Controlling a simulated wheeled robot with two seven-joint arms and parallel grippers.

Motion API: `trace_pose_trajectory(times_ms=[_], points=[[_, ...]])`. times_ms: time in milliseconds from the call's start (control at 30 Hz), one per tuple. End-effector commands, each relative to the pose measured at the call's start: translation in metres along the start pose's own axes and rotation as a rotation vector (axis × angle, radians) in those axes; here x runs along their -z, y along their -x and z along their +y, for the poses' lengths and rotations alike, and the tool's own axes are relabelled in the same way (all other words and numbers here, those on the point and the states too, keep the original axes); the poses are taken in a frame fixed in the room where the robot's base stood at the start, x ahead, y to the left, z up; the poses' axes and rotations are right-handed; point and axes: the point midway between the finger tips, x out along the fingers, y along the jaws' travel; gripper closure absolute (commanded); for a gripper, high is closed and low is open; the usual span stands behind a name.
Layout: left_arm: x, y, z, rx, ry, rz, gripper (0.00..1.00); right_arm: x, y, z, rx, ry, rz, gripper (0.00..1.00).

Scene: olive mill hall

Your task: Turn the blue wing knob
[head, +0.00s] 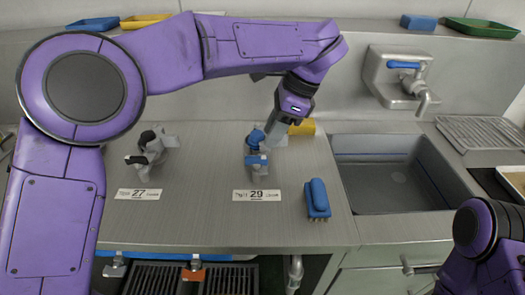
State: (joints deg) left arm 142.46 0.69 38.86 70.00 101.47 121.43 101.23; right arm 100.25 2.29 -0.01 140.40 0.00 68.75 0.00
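The blue wing knob (257,160) sits on a grey metal valve behind the label "29" on the steel counter, left of the sink. Another blue part of it shows just above, beside my gripper. My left gripper (269,137) reaches down from the upper right, with its fingertips at the far side of the knob. The fingers are small and partly hidden, so I cannot tell whether they touch the knob or how far apart they are. My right arm shows at the lower right, but its gripper is out of view.
A similar valve with a black knob (150,146) stands left, behind label "27". A blue brush (317,199) lies right of label "29". A yellow object (302,127) is behind my gripper. The sink (388,185) and wall tap (405,80) are at right.

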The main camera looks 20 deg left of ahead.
Motion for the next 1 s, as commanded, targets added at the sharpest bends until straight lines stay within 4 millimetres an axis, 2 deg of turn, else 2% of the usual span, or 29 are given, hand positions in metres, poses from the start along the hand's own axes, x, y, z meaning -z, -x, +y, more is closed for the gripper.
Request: trace_pose_trajectory(times_ms=[100,300,433,667,700,800,1000], points=[[0.0,-0.031,-0.001,-0.006,-0.002,-0.002,0.64,-0.001,-0.002,0.0,0.0,0.0,0.0,0.57],[0.0,-0.066,-0.002,-0.004,-0.003,-0.002,0.64,0.0,-0.002,0.0,0.0,0.0,0.001,0.57],[0.001,-0.075,-0.001,-0.001,-0.004,-0.002,0.64,0.0,-0.001,0.0,0.0,0.0,0.001,0.57],[0.002,-0.077,-0.002,-0.001,-0.005,-0.003,0.64,0.0,-0.001,0.0,0.0,0.0,0.001,0.57],[0.002,-0.077,-0.002,0.0,-0.005,-0.003,0.7,0.0,-0.001,0.0,0.0,0.0,0.001,0.57],[0.002,-0.077,-0.002,0.0,-0.005,-0.003,1.0,0.0,-0.002,0.0,0.001,0.0,0.001,0.57],[-0.001,-0.078,-0.002,-0.001,-0.005,-0.004,1.0,0.0,-0.002,0.0,0.0,0.0,0.001,0.57]])
